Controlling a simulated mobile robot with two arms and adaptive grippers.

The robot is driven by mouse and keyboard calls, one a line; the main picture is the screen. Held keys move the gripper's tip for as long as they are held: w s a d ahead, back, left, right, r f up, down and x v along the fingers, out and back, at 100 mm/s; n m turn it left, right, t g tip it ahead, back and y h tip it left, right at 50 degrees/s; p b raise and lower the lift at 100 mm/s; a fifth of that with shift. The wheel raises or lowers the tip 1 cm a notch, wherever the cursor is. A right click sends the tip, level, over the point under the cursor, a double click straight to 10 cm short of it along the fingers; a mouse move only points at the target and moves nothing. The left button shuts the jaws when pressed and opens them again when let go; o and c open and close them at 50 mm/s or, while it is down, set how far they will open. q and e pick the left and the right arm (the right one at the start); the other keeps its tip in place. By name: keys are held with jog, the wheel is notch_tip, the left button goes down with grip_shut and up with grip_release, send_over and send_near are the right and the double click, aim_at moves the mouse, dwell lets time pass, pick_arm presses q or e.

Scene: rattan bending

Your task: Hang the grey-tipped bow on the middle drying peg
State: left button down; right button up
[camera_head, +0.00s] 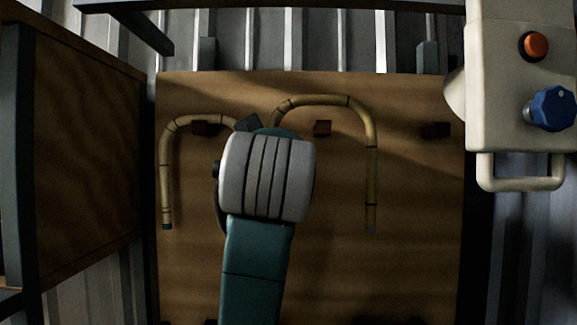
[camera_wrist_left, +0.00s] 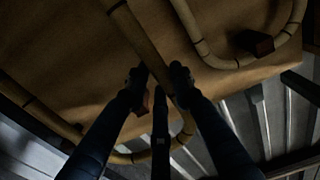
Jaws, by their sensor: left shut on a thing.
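The wooden board (camera_head: 410,200) carries a left peg (camera_head: 205,128), a middle peg (camera_head: 322,128) and a right peg (camera_head: 436,130). A bent rattan bow (camera_head: 372,160) arches over the middle peg; its visible tip looks dark grey or teal. Its other leg is hidden behind my left arm. My left gripper (camera_wrist_left: 159,78) is shut on that leg, which also shows in the wrist view (camera_wrist_left: 137,35). The middle peg shows in part beside the fingers. Whether the bow rests on this peg, I cannot tell. My right gripper is out of view.
A second bow (camera_head: 165,180) with a teal tip arches over the left peg, close to my left gripper. The right peg is bare. A beige box (camera_head: 500,90) with an orange button and blue knob stands at upper right. A wooden panel (camera_head: 80,150) flanks the left.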

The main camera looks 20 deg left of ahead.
pick_arm(q)
jog(key=d+f+p+x, duration=0.1)
jog(key=f+p+x, duration=0.1)
jog(key=x, duration=0.8)
jog(key=shift+w, duration=0.45)
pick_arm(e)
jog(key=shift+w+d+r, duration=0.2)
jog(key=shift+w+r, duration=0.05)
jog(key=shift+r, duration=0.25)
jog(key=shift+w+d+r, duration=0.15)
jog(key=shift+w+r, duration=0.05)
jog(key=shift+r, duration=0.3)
